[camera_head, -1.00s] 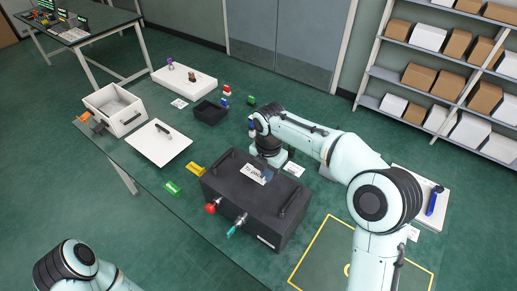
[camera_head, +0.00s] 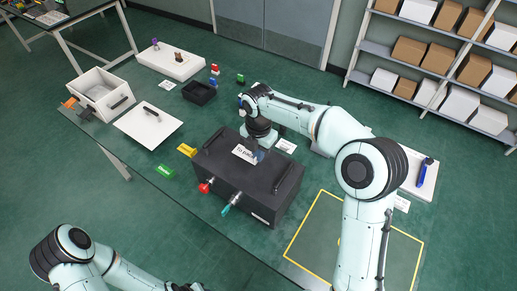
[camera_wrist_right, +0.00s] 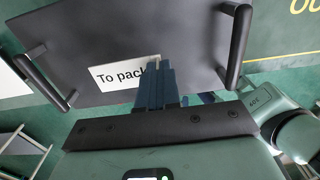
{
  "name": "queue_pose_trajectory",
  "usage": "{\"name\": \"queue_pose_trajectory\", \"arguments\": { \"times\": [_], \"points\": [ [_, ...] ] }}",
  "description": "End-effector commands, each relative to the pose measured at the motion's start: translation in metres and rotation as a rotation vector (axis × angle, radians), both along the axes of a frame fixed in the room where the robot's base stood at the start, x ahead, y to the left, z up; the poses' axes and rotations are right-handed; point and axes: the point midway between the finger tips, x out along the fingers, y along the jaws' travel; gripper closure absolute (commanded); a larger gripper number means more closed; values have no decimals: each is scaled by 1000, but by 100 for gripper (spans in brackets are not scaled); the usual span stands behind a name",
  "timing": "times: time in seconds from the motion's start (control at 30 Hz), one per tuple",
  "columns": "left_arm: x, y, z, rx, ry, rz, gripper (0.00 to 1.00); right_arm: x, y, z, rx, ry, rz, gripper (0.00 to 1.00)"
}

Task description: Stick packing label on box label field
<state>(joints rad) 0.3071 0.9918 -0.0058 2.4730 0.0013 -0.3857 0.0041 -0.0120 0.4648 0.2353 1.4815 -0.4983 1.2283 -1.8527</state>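The packing label (camera_head: 243,153), white with "To pack" lettering, is at the top of the dark box (camera_head: 232,178). In the right wrist view the label (camera_wrist_right: 115,76) lies slightly tilted over the dark lid (camera_wrist_right: 195,50) between two handles. My right gripper (camera_head: 257,156) is above the lid at the label's right end. Its blue fingers (camera_wrist_right: 158,80) are close together and cover the last letters; they appear shut on the label. Whether the label touches the lid is unclear. I cannot make out a separate label field. My left arm shows at bottom left, its gripper out of sight.
A red knob (camera_head: 205,187) and a teal knob (camera_head: 227,209) stick out of the box front. Green (camera_head: 164,171) and yellow (camera_head: 186,150) blocks, a white panel (camera_head: 148,124) and an open white bin (camera_head: 112,93) are to the left.

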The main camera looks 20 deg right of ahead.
Motion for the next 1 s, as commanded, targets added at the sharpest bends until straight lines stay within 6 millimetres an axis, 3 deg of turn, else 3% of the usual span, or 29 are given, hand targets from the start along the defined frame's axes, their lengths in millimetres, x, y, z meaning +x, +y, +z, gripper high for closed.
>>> {"name": "queue_pose_trajectory", "arguments": {
  "times": [0.5,1.0],
  "points": [
    [-11,0,-11,0,13,0,57,-1,0,-36,0,3,-1,100],
    [-12,0,-12,0,13,0,57,0,0,-39,0,0,0,100]
  ]
}}
